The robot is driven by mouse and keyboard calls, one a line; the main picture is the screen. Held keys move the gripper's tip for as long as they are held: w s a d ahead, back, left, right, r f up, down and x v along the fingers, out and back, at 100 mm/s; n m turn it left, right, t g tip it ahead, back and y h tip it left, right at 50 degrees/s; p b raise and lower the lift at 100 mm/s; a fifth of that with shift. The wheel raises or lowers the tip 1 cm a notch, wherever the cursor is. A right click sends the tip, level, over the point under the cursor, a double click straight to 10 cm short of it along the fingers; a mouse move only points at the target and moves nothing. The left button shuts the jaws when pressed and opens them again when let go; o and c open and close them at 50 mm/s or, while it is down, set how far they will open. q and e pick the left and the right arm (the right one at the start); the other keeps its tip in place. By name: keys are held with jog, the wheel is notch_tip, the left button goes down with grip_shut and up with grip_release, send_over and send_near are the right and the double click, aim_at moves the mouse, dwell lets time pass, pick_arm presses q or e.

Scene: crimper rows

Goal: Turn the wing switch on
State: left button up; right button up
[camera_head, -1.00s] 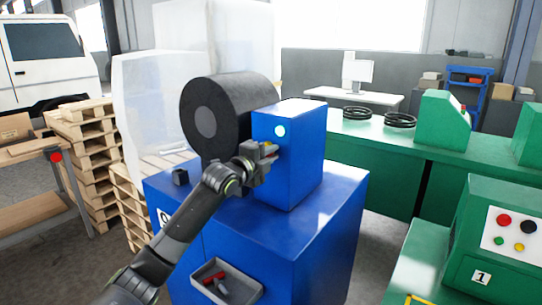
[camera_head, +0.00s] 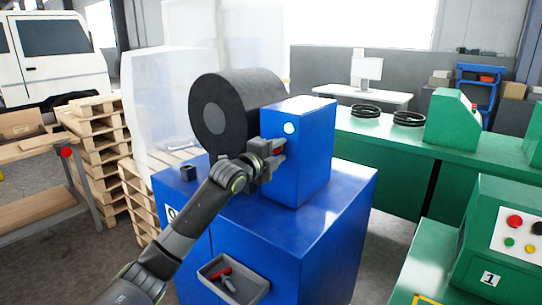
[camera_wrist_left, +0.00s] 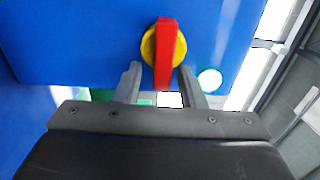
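The wing switch (camera_wrist_left: 165,50) shows in the left wrist view as a red bar handle on a round yellow base, on the blue box's face. The bar stands upright in that picture. My left gripper (camera_wrist_left: 159,72) is open, with one finger on each side of the bar's lower part and visible gaps. In the head view my left gripper (camera_head: 272,153) is at the blue box (camera_head: 312,160) and hides most of the switch; a little red shows there. A pale, bright round lamp (camera_head: 289,128) sits above it. My right gripper is not in view.
A large dark roll (camera_head: 222,110) stands behind the blue box. The box sits on a blue cabinet (camera_head: 330,215) with a grey tray (camera_head: 222,292) on its front. Green machines (camera_head: 490,240) stand at the right, and wooden pallets (camera_head: 95,130) at the left.

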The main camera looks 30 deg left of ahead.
pick_arm(q)
jog(key=s+a+p, duration=0.1)
jog(key=s+p, duration=0.8)
jog(key=s, duration=0.8)
jog(key=shift+s+a+p, duration=0.2)
jog(key=shift+a+p, duration=0.05)
jog(key=shift+p, duration=0.15)
jog(key=shift+f, duration=0.1)
